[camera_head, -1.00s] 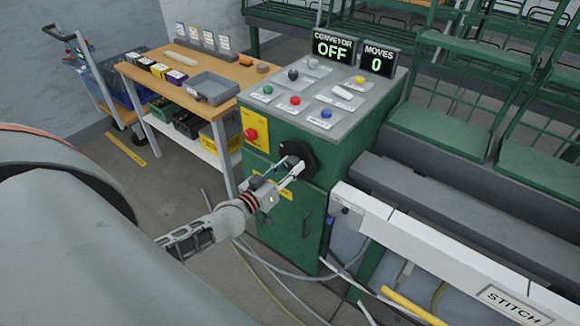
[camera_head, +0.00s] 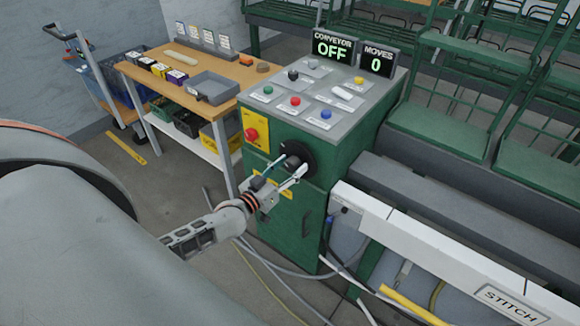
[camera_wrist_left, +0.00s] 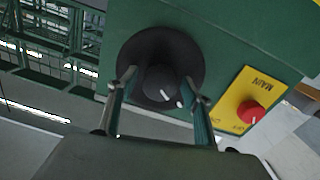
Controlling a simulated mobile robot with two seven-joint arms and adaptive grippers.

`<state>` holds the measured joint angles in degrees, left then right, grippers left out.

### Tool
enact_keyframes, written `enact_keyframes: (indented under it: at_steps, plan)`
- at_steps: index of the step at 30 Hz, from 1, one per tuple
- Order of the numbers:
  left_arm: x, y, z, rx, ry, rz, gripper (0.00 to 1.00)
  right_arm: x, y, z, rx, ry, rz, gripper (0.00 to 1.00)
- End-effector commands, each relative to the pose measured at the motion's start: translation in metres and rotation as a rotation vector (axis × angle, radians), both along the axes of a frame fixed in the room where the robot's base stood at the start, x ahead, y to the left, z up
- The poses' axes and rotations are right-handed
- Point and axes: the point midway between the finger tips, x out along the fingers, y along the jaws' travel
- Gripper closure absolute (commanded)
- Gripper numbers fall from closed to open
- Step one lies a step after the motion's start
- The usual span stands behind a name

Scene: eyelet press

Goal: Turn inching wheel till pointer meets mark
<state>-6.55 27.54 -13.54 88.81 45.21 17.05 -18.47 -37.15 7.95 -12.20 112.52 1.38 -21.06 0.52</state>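The inching wheel is a black disc (camera_head: 308,160) with a raised round hub on the front of the green cabinet. In the left wrist view the disc (camera_wrist_left: 190,62) fills the middle and the hub (camera_wrist_left: 156,82) faces me. A short white line shows on the hub, with another small white mark close to its lower right; they look slightly apart. My left gripper (camera_head: 291,163) is at the wheel, its fingers spread on either side of the hub. In the wrist view the gripper (camera_wrist_left: 160,82) shows gaps between fingers and hub. My right gripper is not in view.
A red button on a yellow plate (camera_head: 257,122) sits left of the wheel. The sloped panel (camera_head: 318,96) above carries several buttons and displays reading OFF and 0. A wooden bench (camera_head: 150,72) stands left, a white STITCH rail (camera_head: 430,243) right. Cables lie below.

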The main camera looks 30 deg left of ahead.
Motion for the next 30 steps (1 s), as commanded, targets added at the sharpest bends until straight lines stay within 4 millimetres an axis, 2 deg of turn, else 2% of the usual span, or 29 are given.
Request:
enact_keyframes:
  at_steps: [5,8,21,25,30]
  plan:
    - [-0.003,0.0,0.0,0.0,0.001,0.0,0.51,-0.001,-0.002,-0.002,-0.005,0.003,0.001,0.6]
    - [-0.012,0.001,-0.001,-0.001,0.002,0.001,0.51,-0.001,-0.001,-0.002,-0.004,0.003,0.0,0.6]
    - [-0.091,0.009,-0.001,0.0,0.003,0.0,0.51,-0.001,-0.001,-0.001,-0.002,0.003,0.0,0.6]
    - [-0.108,0.011,0.0,0.001,0.002,0.0,0.51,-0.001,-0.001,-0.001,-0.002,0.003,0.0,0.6]
    - [-0.118,0.012,0.0,-0.001,0.0,0.0,0.51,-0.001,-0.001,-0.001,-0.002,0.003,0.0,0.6]
